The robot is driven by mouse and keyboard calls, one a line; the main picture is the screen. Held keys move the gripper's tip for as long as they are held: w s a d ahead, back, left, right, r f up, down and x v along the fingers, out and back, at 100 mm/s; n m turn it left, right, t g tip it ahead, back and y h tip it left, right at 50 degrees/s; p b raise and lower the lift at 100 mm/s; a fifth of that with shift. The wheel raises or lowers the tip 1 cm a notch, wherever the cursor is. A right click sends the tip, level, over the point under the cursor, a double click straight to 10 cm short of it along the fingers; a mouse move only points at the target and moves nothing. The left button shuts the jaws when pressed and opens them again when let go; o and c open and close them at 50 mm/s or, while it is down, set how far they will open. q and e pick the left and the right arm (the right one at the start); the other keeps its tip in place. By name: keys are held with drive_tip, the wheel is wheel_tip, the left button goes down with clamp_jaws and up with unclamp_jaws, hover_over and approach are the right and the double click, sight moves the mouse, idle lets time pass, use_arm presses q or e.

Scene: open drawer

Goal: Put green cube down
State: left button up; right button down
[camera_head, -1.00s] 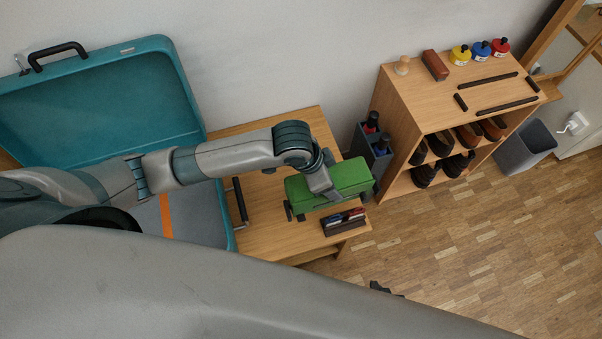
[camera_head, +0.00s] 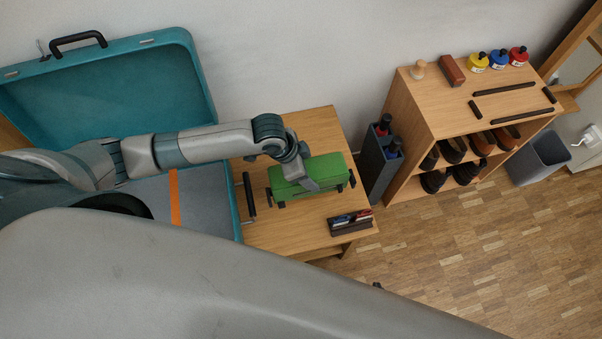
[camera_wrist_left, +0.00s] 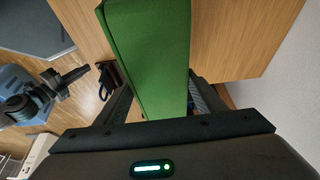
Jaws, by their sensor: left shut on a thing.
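The green cube, seen as a long green block (camera_head: 326,168), is over the wooden table (camera_head: 300,235). Short dark pieces show at its lower ends. My left gripper (camera_head: 312,180) comes from the left and is shut across its narrow width. The left wrist view shows the green block (camera_wrist_left: 148,60) between the two dark fingers (camera_wrist_left: 160,104). I cannot tell whether its underside touches the table. My right gripper (camera_wrist_left: 76,76) shows small at the left of the left wrist view; its finger opening is unclear. In the head view my own body hides most of the right arm.
A small holder with coloured items (camera_head: 350,222) is at the table's front right corner. A grey bin with bottles (camera_head: 377,168) and a shoe shelf (camera_head: 408,100) stand right.

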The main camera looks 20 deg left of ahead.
use_arm(q)
drive_tip(key=shift+w+a+f, duration=0.2)
drive_tip(key=shift+a+f, duration=0.15)
drive_tip(key=shift+a, duration=0.25)
drive_tip(key=shift+w+a+f, duration=0.15)
drive_tip(key=shift+a+f, duration=0.2)
drive_tip(key=shift+a, duration=0.2)
drive_tip(key=shift+f, duration=2)
drive_tip(key=shift+f, duration=0.15)
drive_tip(key=o, duration=1.3)
drive_tip(key=v, duration=1.2)
drive_tip(key=shift+s, duration=0.1)
